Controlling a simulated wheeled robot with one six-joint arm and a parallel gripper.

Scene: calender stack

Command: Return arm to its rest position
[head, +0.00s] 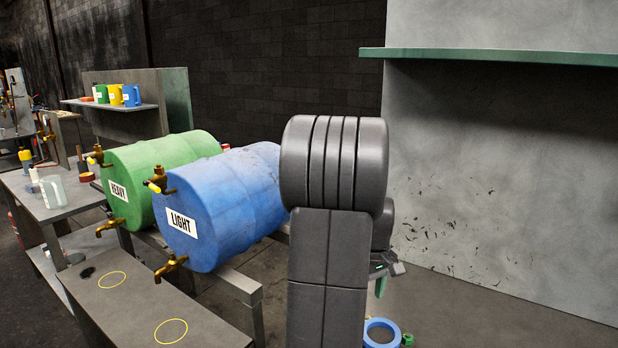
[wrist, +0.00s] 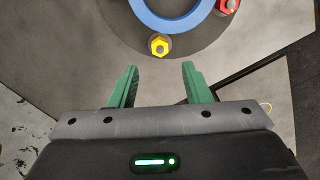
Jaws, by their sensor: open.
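My gripper (wrist: 160,82) shows in the wrist view with its two green fingers spread apart and nothing between them. In the head view my dark grey arm stands upright right of the middle and hides most of the gripper; part of a green finger (head: 380,287) shows at the arm's right side. Ahead of the fingers in the wrist view is a blue ring (wrist: 172,27) on a dark round plate (wrist: 215,45). The fingers are apart from the ring. The ring (head: 382,326) also shows at the bottom of the head view, partly cut off by the frame.
A yellow nut (wrist: 159,45) and a red nut (wrist: 227,6) sit by the ring. A green drum (head: 150,165) marked HEAVY and a blue drum (head: 235,195) marked LIGHT lie on a rack to the left. A teal-edged shelf (head: 500,57) juts out at upper right.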

